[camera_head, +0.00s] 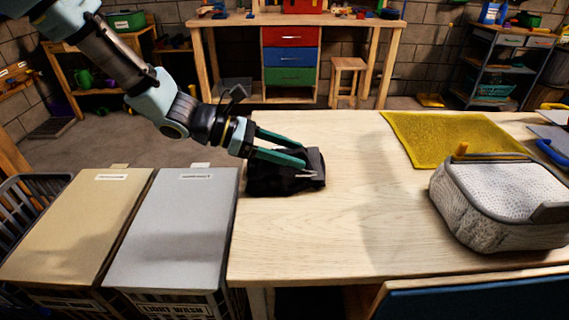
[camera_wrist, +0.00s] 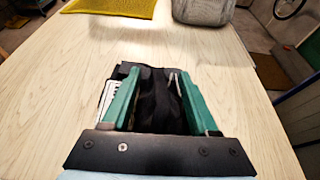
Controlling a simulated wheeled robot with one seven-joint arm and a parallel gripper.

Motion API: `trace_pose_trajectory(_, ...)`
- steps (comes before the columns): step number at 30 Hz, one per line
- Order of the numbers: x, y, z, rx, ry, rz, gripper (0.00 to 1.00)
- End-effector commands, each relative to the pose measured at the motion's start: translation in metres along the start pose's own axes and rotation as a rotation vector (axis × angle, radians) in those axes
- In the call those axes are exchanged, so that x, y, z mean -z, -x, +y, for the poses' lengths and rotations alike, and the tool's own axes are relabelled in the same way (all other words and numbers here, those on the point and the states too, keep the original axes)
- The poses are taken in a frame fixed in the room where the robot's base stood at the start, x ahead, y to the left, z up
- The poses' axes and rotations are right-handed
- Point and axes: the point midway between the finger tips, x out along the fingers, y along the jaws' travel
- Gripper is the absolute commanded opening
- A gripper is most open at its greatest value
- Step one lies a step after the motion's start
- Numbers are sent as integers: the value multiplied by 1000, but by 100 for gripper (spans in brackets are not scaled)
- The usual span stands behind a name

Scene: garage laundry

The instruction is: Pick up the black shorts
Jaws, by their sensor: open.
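The black shorts (camera_head: 270,180) lie in a folded bundle at the left end of the wooden table. My gripper (camera_head: 308,162) is at the shorts, its two green fingers over and beside the bundle. In the wrist view the shorts (camera_wrist: 155,105) show between the two spread fingers of my gripper (camera_wrist: 157,80), with dark cloth also reaching past the left finger. A small white printed label shows beside the left finger. The jaws are open. I cannot tell how firmly the fingers touch the cloth.
A yellow cloth (camera_head: 445,138) and a grey-white mesh bag (camera_head: 500,195) lie on the table's right side. The table's middle (camera_head: 360,220) is clear. Two lidded hampers, one tan (camera_head: 80,225) and one grey (camera_head: 175,225), stand left of the table. A workbench stands behind.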

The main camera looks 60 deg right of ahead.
Motion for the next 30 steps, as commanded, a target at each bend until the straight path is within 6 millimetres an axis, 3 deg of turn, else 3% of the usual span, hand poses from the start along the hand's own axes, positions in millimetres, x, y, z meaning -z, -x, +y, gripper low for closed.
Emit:
trace_pose_trajectory(5, -1, -20, 0, 1, 1, 0, 60)
trace_pose_trajectory(13, 0, -23, 0, -1, 0, 1, 60)
trace_pose_trajectory(27, 0, -22, 0, -1, 0, 1, 7)
trace_pose_trajectory(30, 0, -22, 0, -1, 0, 1, 0)
